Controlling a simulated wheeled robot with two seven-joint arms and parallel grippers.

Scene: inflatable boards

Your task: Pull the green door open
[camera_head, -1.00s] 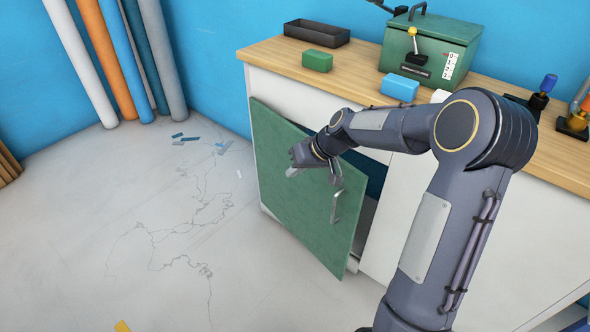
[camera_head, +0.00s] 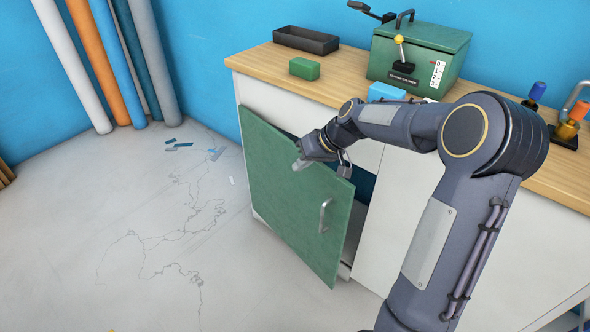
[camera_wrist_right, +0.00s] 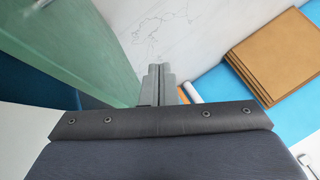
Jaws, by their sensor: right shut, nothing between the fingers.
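The green door (camera_head: 283,200) of the white cabinet stands ajar, its left edge by the cabinet and its right edge swung out. A dark gap shows behind it. Its metal handle (camera_head: 324,215) is near the right edge and nothing holds it. My right gripper (camera_head: 299,164) is shut and empty at the door's upper part, above and left of the handle. I cannot tell if it touches the door. In the right wrist view the shut fingers (camera_wrist_right: 159,80) point at the floor, with the door (camera_wrist_right: 85,45) close on their left. My left gripper is not in view.
The wooden counter (camera_head: 262,65) above carries a black tray (camera_head: 306,41), a green block (camera_head: 304,69), a blue block (camera_head: 386,92) and a green box (camera_head: 420,52). Rolls (camera_head: 100,60) lean at the back left. The floor left of the door is mostly clear.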

